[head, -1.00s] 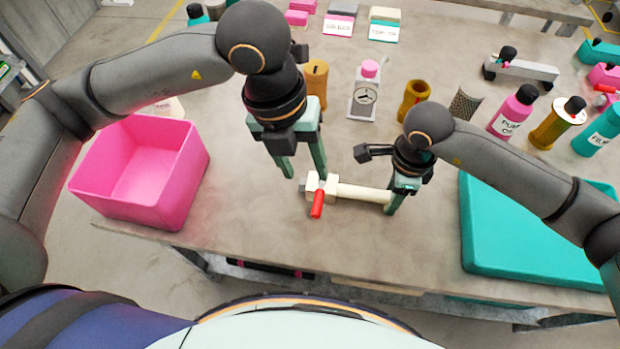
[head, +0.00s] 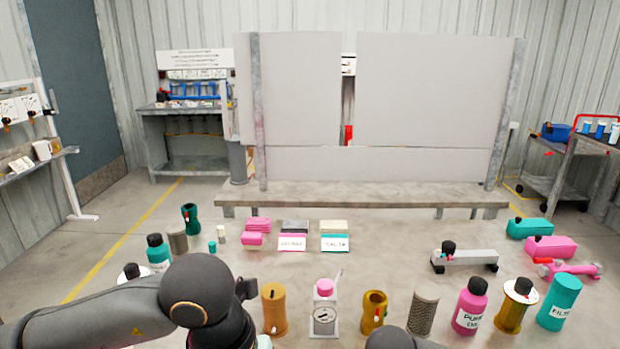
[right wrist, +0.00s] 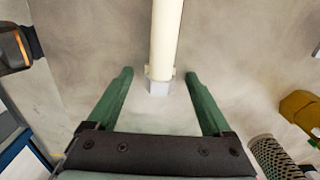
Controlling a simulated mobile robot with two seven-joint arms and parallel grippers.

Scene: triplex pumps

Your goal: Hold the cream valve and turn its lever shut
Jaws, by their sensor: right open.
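The cream valve's pipe (right wrist: 165,40) runs down from the top edge of the right wrist view and ends in a pale grey fitting (right wrist: 159,87). My right gripper (right wrist: 158,82) is open, with one green finger on each side of that end and a visible gap on both sides. The valve's body and its red lever are outside the current views. In the head view only the upper part of my left arm shows at the lower left. My left gripper is below the picture edge.
An orange cylinder (head: 274,308), a white gauge bottle (head: 324,308), a brass cup (head: 373,311) and a mesh cylinder (head: 422,311) stand across the bench. A pink bottle (head: 470,305) and a teal filter (head: 559,302) stand to the right. Large grey panels (head: 440,105) rise behind.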

